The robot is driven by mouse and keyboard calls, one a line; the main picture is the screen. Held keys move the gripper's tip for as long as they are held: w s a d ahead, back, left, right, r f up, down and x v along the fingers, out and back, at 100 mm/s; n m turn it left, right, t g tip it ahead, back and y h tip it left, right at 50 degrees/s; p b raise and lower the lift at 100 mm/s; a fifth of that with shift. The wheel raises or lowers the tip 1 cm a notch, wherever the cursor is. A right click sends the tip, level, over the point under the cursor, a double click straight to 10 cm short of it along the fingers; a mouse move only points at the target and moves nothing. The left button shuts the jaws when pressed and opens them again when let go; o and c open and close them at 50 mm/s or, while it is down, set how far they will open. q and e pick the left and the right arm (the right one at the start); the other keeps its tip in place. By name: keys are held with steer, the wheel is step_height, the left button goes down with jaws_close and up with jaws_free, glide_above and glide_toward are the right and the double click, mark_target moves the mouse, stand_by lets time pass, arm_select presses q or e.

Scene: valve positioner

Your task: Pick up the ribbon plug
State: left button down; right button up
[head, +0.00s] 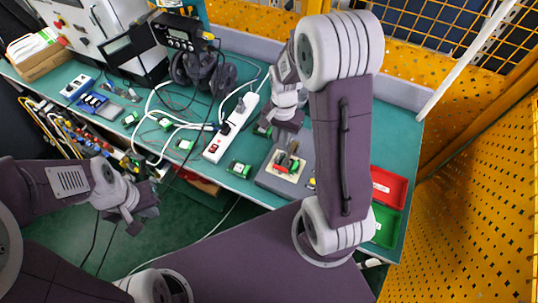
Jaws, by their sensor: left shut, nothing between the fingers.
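A grey fixture block (267,181) sits on the bench, with a pale plate on it carrying small red and dark green parts (288,163). I cannot tell for certain which small part is the ribbon plug. My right gripper (287,146) hangs over this fixture, pointing down, close above the small parts. Its fingertips are too small and dark to show whether they are open or hold anything. My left gripper (135,218) is shut and empty, away from the bench at the lower left.
A white power strip (231,127) and white cables lie left of the fixture, among several small green boards (184,145). Red (388,187) and green (386,226) bins stand at the right end. Black headphones (196,68) and instruments crowd the back. Yellow perforated fencing (470,200) closes the right.

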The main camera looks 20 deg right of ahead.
mark_target(280, 155)
step_height(280, 155, down, 3)
steer(key=shift+s+f, duration=0.1)
steer(key=shift+f, duration=0.1)
steer(key=shift+d+f, duration=0.1)
steer(key=shift+f, duration=0.25)
steer(key=f, duration=0.4)
steer(key=shift+a+p, duration=0.2)
steer(key=shift+p, duration=0.1)
steer(key=shift+d+f, duration=0.1)
steer(key=shift+f, duration=0.4)
jaws_close()
